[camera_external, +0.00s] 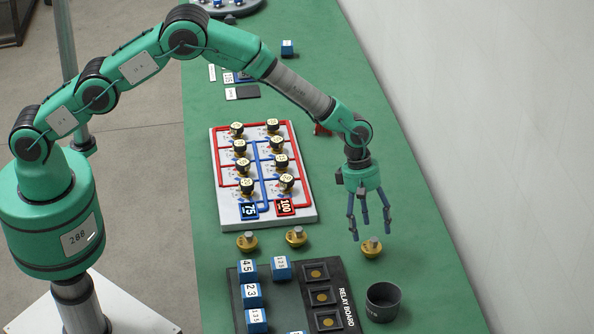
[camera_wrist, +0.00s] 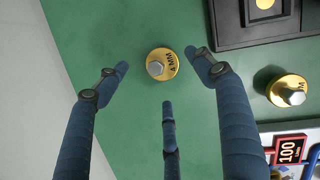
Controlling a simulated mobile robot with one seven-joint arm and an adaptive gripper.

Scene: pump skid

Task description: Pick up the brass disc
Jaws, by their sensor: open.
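A brass disc (camera_external: 371,247) with a grey hex knob on top lies on the green bench, right of two similar discs. In the wrist view the same disc (camera_wrist: 173,66), with black lettering on its face, sits between the tips of my fingers. My gripper (camera_external: 370,230) hangs just above it, fingers pointing down. Its three blue fingers (camera_wrist: 160,75) are spread open and empty, and none clearly touches the disc. The second disc (camera_external: 296,238) and the third disc (camera_external: 247,242) stand further left.
A dark relay board (camera_external: 343,290) with blue numbered cubes (camera_external: 247,268) lies in front, left of a dark round cup (camera_external: 382,302). A white panel (camera_external: 222,160) with red and blue lines and several brass-based knobs is behind. A pale wall rises at the right.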

